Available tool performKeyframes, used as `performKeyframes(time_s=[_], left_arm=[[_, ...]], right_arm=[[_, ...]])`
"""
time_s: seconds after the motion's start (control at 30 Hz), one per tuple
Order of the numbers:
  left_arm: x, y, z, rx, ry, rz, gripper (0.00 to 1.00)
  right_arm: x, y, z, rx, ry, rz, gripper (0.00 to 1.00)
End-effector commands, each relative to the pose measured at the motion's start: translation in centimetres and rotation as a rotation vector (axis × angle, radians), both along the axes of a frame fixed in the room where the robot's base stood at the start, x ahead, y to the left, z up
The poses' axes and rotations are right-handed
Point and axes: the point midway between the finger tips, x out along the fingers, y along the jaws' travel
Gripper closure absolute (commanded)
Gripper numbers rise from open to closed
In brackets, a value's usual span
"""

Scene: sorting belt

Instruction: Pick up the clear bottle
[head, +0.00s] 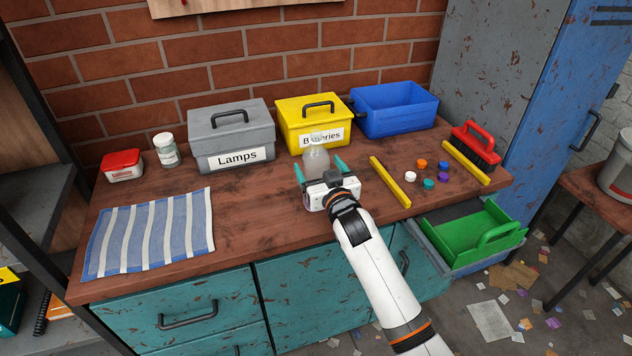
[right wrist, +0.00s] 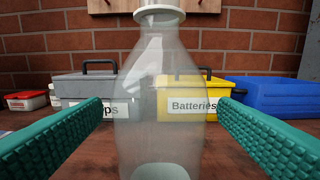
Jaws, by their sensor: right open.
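The clear bottle (head: 316,158) stands upright on the wooden bench in front of the yellow Batteries box. In the right wrist view the bottle (right wrist: 160,95) fills the middle, with a white cap at the top. My right gripper (head: 318,170) is open, with one teal finger on each side of the bottle. In the right wrist view there is a visible gap between each finger and the bottle. The lower part of the bottle is hidden behind my gripper in the head view. My left gripper is not in view.
Behind stand a grey Lamps box (head: 232,135), a yellow Batteries box (head: 290,112) and an open blue bin (head: 394,108). Yellow bars (head: 390,182) flank several coloured caps at right. A red brush (head: 476,145), a striped cloth (head: 150,233) and a jar (head: 166,150) also lie around.

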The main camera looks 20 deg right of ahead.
Motion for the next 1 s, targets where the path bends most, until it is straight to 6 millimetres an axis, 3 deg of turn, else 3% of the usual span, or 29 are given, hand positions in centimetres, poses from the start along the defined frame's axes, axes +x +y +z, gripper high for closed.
performKeyframes(time_s=[0.23,0.57,0.9,1.0], left_arm=[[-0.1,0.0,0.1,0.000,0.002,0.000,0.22],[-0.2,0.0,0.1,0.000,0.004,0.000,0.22],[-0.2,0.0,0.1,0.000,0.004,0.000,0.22],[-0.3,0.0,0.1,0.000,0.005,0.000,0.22]], right_arm=[[3.6,0.2,0.0,0.000,0.000,0.001,0.18],[4.2,0.2,-0.1,0.000,0.000,0.001,0.19],[4.2,0.2,-0.1,0.000,0.000,0.000,0.75],[4.2,0.2,-0.1,0.000,0.000,0.000,0.81]])
